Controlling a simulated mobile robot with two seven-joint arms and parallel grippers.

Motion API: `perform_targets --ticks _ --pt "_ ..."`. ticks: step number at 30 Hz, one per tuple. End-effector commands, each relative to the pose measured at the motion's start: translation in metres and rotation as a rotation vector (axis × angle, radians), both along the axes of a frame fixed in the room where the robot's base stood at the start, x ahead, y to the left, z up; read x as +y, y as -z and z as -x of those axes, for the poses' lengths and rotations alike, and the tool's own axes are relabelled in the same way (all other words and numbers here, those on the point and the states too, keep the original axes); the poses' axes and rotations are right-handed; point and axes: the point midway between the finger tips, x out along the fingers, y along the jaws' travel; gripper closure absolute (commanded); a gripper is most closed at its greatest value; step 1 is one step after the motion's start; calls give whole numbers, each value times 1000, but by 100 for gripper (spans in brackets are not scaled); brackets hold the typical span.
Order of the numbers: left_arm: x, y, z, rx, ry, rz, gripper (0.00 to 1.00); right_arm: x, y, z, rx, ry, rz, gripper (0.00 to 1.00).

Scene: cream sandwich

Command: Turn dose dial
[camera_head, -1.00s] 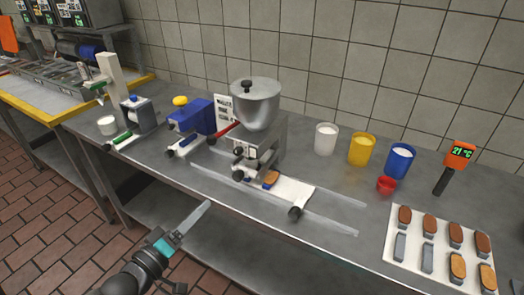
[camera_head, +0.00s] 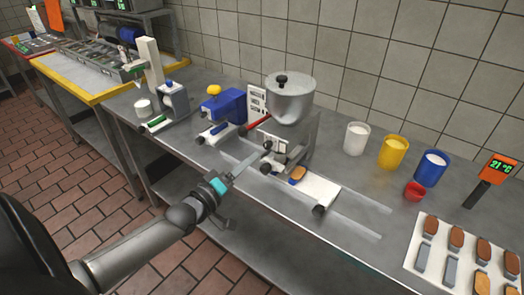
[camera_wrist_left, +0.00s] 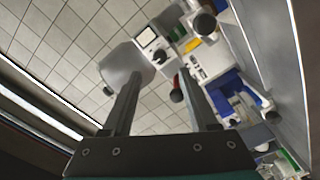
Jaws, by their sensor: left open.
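The depositing machine has a silver hopper (camera_head: 291,100) above a grey body, and it stands on the steel counter (camera_head: 235,152). A pale plate and small dark knobs show on its front, just beyond my left gripper (camera_head: 263,151); I cannot tell for sure which knob is the dose dial. In the left wrist view, a pale plate (camera_wrist_left: 147,37) and a dark knob (camera_wrist_left: 160,56) show beyond the fingers, beside the hopper. My left gripper is open and nothing shows between its fingers. I cannot tell whether a fingertip touches the machine. My right gripper is not in view.
A white board (camera_head: 318,191) with a brown biscuit lies under the machine. A red-handled lever (camera_head: 257,121) and a blue unit (camera_head: 223,104) stand left of it. White, yellow (camera_head: 393,152) and blue cups stand to the right, with a small red cup (camera_head: 414,191).

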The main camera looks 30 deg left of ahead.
Motion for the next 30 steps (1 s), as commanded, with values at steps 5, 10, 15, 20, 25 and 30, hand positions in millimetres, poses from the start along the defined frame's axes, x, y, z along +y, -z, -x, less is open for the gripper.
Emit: perform_targets --ticks 5,10,15,20,25,30 --pt "-2 0 -26 -3 -1 0 40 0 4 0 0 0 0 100" --pt "-4 0 -47 -3 -1 0 40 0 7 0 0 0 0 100" --pt "-5 0 -62 -1 0 0 40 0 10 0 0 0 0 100" --pt "-6 0 -69 1 1 0 40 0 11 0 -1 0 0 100" --pt "-6 0 -70 1 0 0 40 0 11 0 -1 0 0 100" --pt "-6 0 -70 1 0 0 43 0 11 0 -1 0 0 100"
